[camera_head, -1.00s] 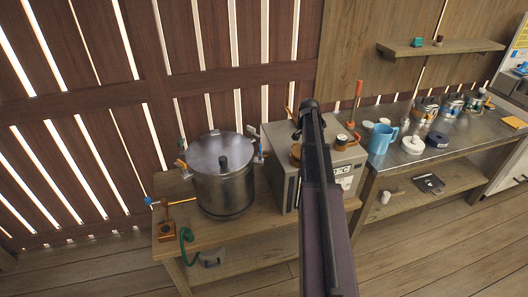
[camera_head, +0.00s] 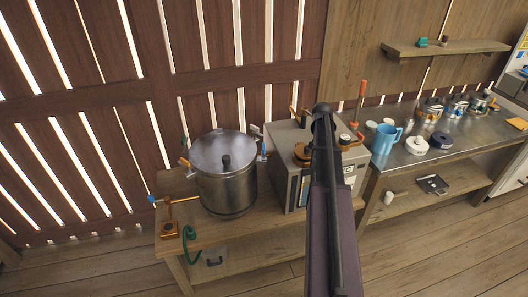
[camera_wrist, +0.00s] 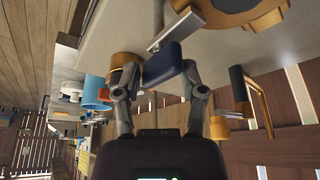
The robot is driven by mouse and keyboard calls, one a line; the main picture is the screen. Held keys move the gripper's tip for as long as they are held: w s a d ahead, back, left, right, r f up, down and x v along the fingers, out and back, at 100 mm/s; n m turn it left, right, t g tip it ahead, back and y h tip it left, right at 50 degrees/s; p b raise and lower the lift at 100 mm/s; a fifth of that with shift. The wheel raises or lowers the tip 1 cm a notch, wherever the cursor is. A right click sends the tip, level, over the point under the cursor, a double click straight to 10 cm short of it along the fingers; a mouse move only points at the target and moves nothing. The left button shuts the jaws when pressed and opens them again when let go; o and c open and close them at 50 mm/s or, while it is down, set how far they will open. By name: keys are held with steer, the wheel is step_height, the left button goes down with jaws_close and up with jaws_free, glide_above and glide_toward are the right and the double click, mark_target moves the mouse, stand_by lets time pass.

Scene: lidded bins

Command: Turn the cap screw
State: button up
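A round gold part (camera_wrist: 235,12) sits on top of a grey box (camera_wrist: 130,22) in the wrist view; I take it for the cap screw, but cannot be certain. It also shows left of my arm in the head view (camera_head: 303,155). A flat metal bar (camera_wrist: 175,32) ends in a dark blue block (camera_wrist: 171,63). My gripper (camera_wrist: 160,72) is open, its fingertips on either side of the blue block; contact cannot be told. In the head view my arm hides the gripper and part of the box top.
A large lidded steel pot (camera_head: 226,185) stands left of the grey box (camera_head: 285,165) on a wooden bench. A blue mug (camera_head: 385,138) and several cans stand on the metal table at right. An upright orange-handled rod (camera_head: 360,97) rises behind the box.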

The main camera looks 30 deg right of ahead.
steer(key=shift+n+t+y, duration=0.4)
steer(key=shift+n+t, duration=0.05)
steer(key=shift+n, duration=1.05)
steer(key=shift+n+t+y, duration=0.4)
steer(key=shift+n+t, duration=0.05)
steer(key=shift+n, duration=1.05)
steer(key=shift+n+t+y, duration=0.15)
steer(key=shift+n+y, duration=0.4)
steer(key=shift+n, duration=0.8)
steer(key=shift+n+t+y, duration=0.15)
steer(key=shift+n+y, duration=0.4)
steer(key=shift+n, duration=0.8)
steer(key=p+v, duration=1.3)
steer(key=v, duration=0.1)
steer(key=a+f+g+b, duration=0.2)
steer(key=a+f, duration=0.1)
steer(key=a, duration=2.7)
steer(key=shift+a+f+g+y, duration=0.2)
steer(key=shift+a+g+y, duration=0.1)
steer(key=shift+g+y, duration=0.1)
steer(key=shift+s, duration=0.1)
